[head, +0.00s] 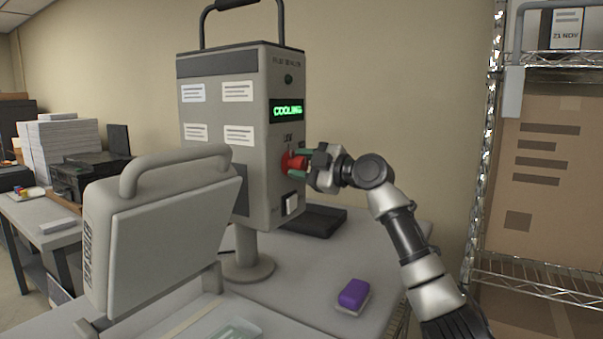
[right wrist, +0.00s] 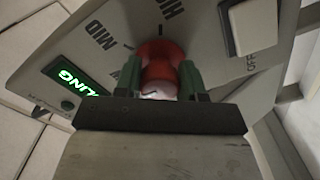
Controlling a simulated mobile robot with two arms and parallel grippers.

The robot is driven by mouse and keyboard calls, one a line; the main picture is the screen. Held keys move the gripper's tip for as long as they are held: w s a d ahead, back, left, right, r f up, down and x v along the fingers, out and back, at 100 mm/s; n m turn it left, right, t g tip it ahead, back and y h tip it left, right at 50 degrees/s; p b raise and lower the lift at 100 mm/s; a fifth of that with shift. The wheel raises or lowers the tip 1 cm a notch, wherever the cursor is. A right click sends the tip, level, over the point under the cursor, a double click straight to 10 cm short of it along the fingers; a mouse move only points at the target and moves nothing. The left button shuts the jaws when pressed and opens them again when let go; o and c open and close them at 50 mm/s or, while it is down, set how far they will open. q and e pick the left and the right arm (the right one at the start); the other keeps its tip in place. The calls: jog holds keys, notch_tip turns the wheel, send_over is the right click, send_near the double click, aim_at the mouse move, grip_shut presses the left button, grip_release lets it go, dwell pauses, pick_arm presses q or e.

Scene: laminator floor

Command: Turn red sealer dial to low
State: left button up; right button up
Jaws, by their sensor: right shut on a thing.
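The red sealer dial (head: 287,161) sits on the narrow front face of the grey sealer unit (head: 221,150), below a green display reading "COOLING" (head: 287,110). A label that looks like "LOW" is just above the dial. My right gripper (head: 302,164) reaches in from the right and is shut on the dial. In the right wrist view, the green fingers of the gripper (right wrist: 159,84) are on both sides of the red dial (right wrist: 161,55). "MID" and "HIGH" show around it; a third label is partly hidden by a finger. I cannot tell where the dial points. My left gripper is not in view.
A white switch (head: 291,205) marked "OFF" in the wrist view is below the dial. A purple block (head: 354,293) lies on the table (head: 300,262). A tilted grey panel with a handle (head: 160,235) stands front left. A wire shelf (head: 537,270) is at right.

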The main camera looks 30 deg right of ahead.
jog(key=shift+n, duration=0.6)
jog(key=o, duration=0.9)
jog(key=b+v, duration=0.4)
jog(key=v, duration=0.7)
